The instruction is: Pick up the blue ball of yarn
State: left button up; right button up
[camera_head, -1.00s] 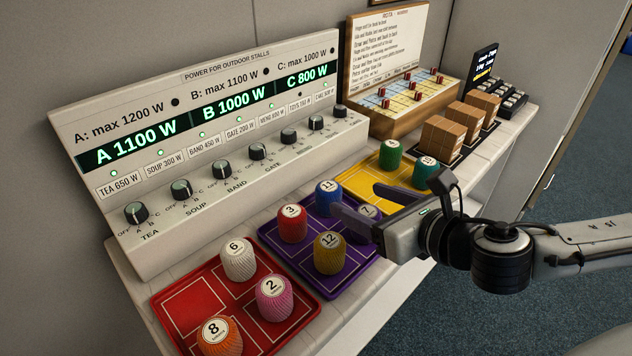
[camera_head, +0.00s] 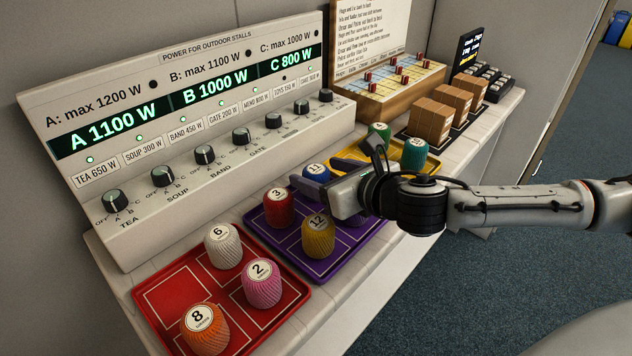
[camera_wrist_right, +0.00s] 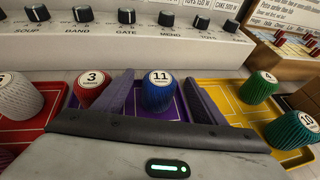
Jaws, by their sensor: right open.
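The blue ball of yarn (camera_head: 316,171), marked 11, stands upright on the purple tray (camera_head: 345,262), partly hidden by my right gripper in the head view. In the right wrist view the blue ball (camera_wrist_right: 158,97) is between the two purple fingers, toward the far side, with a gap on each side. My right gripper (camera_head: 322,181) is open, low over the purple tray, and reaches in from the right. In the wrist view the right gripper (camera_wrist_right: 157,95) holds nothing. My left gripper is not in view.
A red ball (camera_head: 279,208) and a yellow ball (camera_head: 318,236) stand close by on the purple tray; another purple ball is mostly hidden. The red tray (camera_head: 170,296) and yellow tray (camera_head: 348,160) flank it. The power panel (camera_head: 190,130) rises behind.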

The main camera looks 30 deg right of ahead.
jog(key=c, duration=1.1)
jog(key=shift+r, duration=0.1)
